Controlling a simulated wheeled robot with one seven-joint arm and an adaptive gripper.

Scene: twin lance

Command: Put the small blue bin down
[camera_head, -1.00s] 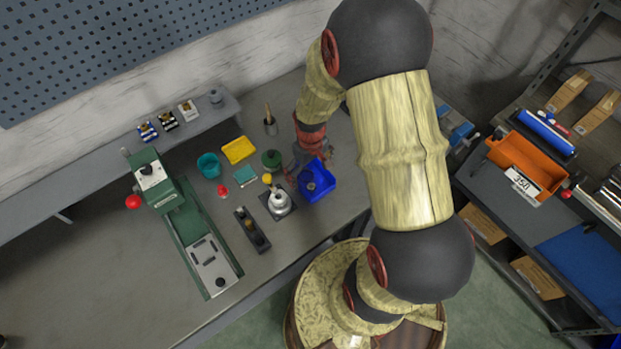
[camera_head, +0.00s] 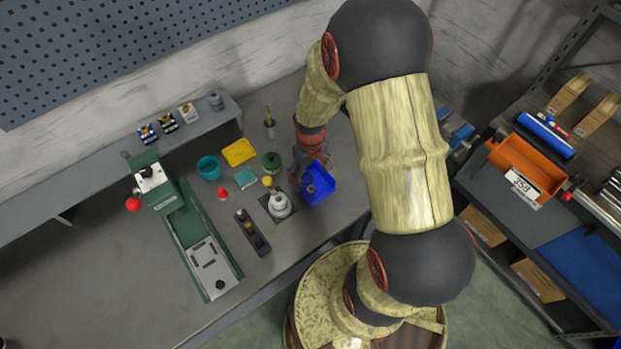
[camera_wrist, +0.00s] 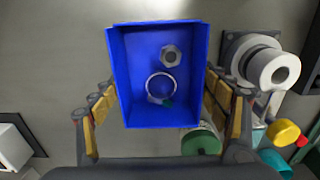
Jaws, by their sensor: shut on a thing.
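The small blue bin (camera_head: 325,188) is at the right end of the grey bench, near its front edge, in the head view. In the wrist view the bin (camera_wrist: 118,72) is seen from above, between the two yellow-padded fingers. A metal nut (camera_wrist: 171,55) and a metal ring (camera_wrist: 161,87) lie in it. My gripper (camera_head: 315,166) is shut on the bin, with one finger at each side wall (camera_wrist: 160,104). Its underside is hidden, so I cannot tell whether it touches the bench top (camera_head: 345,205).
A round metal piece on a dark plate (camera_head: 279,205) stands close left of the bin. A green-lidded jar (camera_head: 271,161) is just behind it. A teal cup (camera_head: 209,167), yellow tray (camera_head: 239,152) and green machine (camera_head: 185,225) stand further left. An orange bin (camera_head: 510,160) is on the right shelf.

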